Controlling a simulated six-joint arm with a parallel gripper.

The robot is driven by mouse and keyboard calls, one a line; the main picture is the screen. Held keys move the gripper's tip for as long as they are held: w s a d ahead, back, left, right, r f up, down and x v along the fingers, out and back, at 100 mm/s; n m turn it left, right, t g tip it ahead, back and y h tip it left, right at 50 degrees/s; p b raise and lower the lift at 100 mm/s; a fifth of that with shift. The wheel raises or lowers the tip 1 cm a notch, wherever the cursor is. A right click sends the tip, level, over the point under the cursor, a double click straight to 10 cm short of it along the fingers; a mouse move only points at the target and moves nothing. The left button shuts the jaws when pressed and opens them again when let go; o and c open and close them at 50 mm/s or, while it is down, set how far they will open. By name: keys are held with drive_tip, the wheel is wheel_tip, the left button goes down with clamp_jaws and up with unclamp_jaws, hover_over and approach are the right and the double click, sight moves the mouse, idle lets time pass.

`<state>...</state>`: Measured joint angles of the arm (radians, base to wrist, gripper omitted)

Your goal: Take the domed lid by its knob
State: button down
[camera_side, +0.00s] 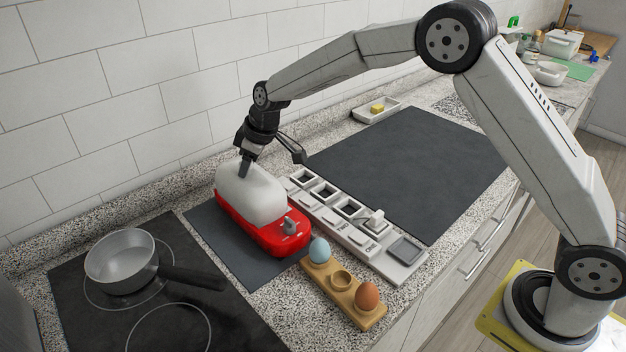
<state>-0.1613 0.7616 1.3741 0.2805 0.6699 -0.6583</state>
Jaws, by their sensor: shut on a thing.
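The domed lid (250,195) is whitish and cloudy. It sits over the red base (262,238) of a small appliance with a grey dial on its front right end. My gripper (246,171) reaches down onto the top of the lid from above. Its fingers are shut on the lid's knob, which they hide from view. The lid looks level and down on the red base; I cannot see any gap between them.
A white rack (362,243) with several square slots stands right of the appliance. A wooden holder (341,292) carries a blue egg (319,250) and a brown egg (367,296). A grey pan (122,262) sits on the black hob at left. The large dark mat (415,165) is clear.

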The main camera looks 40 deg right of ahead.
drive_tip(key=shift+r, duration=0.2)
drive_tip(key=shift+r, duration=0.5)
wheel_tip(320, 180, up, 2)
drive_tip(key=s+d+r, duration=0.2)
drive_tip(key=s+r, duration=0.7)
drive_tip(key=s, duration=0.4)
drive_tip(key=shift+s+d+r, duration=0.25)
drive_tip(key=shift+s+r, duration=0.1)
drive_tip(key=shift+s, duration=0.05)
